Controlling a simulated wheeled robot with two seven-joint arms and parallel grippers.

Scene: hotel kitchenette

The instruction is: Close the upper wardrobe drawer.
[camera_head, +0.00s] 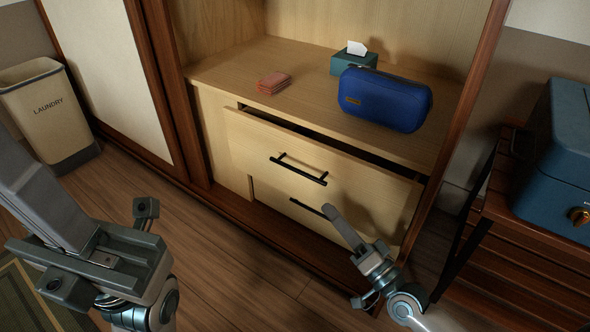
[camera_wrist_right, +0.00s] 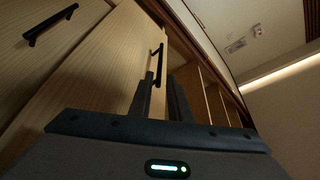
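The upper wardrobe drawer (camera_head: 270,145) is pulled out a little, with a dark gap above its pale wood front. Its black bar handle (camera_head: 299,169) also shows in the right wrist view (camera_wrist_right: 157,64). The lower drawer's handle (camera_head: 307,207) is partly hidden by my right gripper. My right gripper (camera_head: 342,226) is in front of the drawers, below and right of the upper handle. Its fingers (camera_wrist_right: 163,95) are close together with nothing visibly held; contact with the drawer cannot be told. My left gripper (camera_head: 105,250) is open and empty, well left of the drawer.
A laundry bin (camera_head: 50,110) stands left. A slatted rack (camera_head: 520,245) with a blue box (camera_head: 560,155) stands right. Floor before the wardrobe is clear.

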